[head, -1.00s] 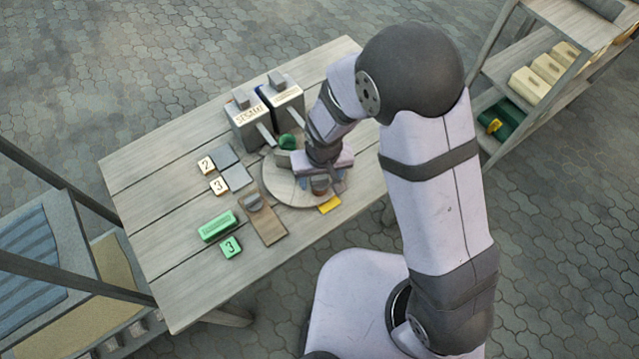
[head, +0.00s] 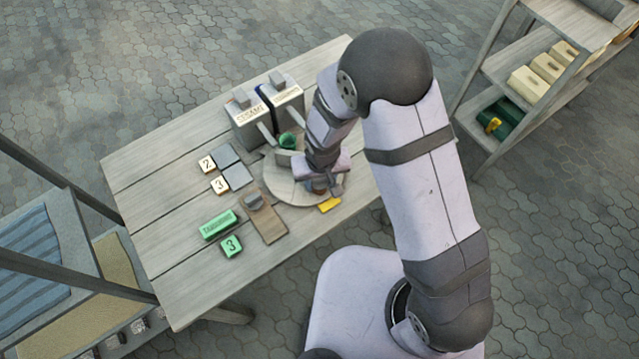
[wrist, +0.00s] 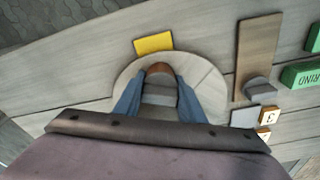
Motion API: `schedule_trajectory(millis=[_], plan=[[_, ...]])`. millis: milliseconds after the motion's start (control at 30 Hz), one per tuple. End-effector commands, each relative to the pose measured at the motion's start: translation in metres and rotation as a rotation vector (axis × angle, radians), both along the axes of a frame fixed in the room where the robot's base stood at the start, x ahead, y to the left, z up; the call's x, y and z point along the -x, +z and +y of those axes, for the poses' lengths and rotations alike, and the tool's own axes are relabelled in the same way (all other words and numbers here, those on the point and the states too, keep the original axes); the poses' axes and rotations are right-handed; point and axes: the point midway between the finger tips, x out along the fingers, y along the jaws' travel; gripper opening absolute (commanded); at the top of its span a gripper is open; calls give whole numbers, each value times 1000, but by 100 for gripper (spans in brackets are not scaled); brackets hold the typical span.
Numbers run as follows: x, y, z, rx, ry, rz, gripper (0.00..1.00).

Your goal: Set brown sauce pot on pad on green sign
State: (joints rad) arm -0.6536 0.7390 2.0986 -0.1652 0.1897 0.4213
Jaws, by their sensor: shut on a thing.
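The brown sauce pot (wrist: 159,68) sits between my gripper's blue fingers in the wrist view. My gripper (wrist: 158,92) is shut on it over the round board (wrist: 207,73). In the head view my gripper (head: 322,184) largely hides the pot at the board's front right. A long green sign (head: 218,224) with blurred lettering and a small green "3" sign (head: 231,246) lie at the table's front left. Two grey pads (head: 224,155) (head: 238,177) lie beside white "2" (head: 207,164) and "3" (head: 219,185) tiles.
A brown plank (head: 268,224) with a grey block (head: 254,202) lies between the green signs and round board. A green pot (head: 288,141) stands at the board's back. Two grey boxes (head: 248,125) (head: 283,98) with handles stand behind. A yellow card (head: 329,204) lies at the board's front.

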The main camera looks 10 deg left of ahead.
Motion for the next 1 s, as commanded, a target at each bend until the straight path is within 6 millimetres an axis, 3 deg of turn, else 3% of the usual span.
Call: schedule_trajectory(millis=[567, 767, 1000], plan=[[0, 6, 0, 0, 0, -1, 0], [-1, 23, 1, -3, -1, -3, 0], [-1, 58, 1, -5, 0, -6, 0]])
